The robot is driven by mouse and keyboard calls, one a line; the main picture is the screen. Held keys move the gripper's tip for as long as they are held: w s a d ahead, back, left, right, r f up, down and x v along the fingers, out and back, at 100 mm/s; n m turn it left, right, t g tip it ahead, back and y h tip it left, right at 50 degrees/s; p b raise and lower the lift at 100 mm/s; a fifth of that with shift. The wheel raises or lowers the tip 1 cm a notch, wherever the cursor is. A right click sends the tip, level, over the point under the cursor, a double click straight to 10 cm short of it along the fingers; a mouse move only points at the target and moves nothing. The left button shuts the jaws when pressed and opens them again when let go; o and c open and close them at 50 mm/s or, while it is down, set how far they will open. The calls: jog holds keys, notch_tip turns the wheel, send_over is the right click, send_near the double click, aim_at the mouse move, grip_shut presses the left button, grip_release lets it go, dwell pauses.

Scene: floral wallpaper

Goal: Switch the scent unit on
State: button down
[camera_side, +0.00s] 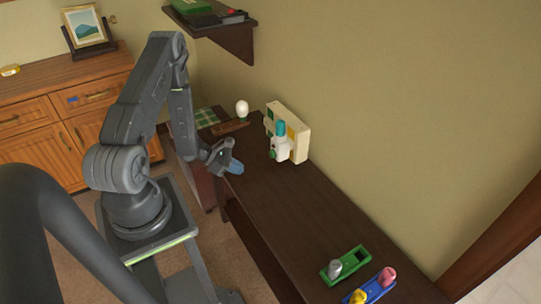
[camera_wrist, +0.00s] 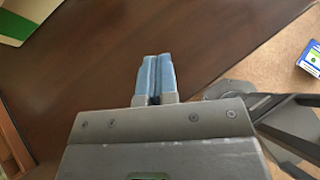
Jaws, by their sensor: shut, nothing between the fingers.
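What looks like the scent unit (camera_side: 281,148) is a small white device with a teal top and a green round part low on its front. It sits against an upright cream panel (camera_side: 299,135) on the dark table, by the wall. My gripper (camera_side: 235,166) is left of it and apart from it, over the table's near edge. In the wrist view its blue fingers (camera_wrist: 156,75) are pressed together with nothing between them. The unit's switch is too small to make out.
The dark table (camera_side: 310,210) is clear in the middle. A green tray (camera_side: 346,264) and a blue tray (camera_side: 374,287) holding small items lie at its near end. A white egg-shaped thing (camera_side: 242,108) stands at the far end. A dark shelf (camera_side: 225,27) juts from the wall above.

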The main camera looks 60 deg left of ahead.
jog(key=shift+w, duration=4.4)
jog(key=shift+w, duration=0.15)
jog(key=shift+w, duration=0.25)
jog(key=shift+w, duration=0.45)
jog(key=shift+s, duration=0.85)
jog(key=shift+s, duration=2.55)
